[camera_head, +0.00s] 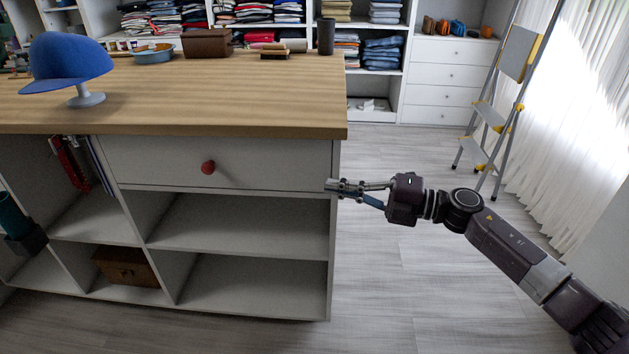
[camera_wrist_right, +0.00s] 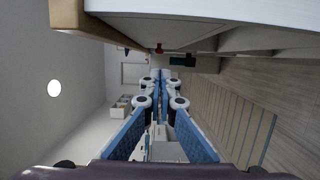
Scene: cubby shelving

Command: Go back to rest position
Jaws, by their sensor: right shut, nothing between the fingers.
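My right gripper (camera_head: 338,188) comes in from the right in the head view, its fingers pointing left by the right front edge of the cubby unit. In the right wrist view its blue-padded fingers (camera_wrist_right: 160,80) meet at the tips with nothing between them. Whether the fingertips touch the unit I cannot tell. My left gripper does not show in either view.
The cubby unit (camera_head: 265,165) has a wooden top, a drawer with a red knob (camera_head: 208,167) and open compartments. A blue cap (camera_head: 68,62) sits on a stand on top. A stepladder (camera_head: 490,115) stands at the right. Floor right of the unit is clear.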

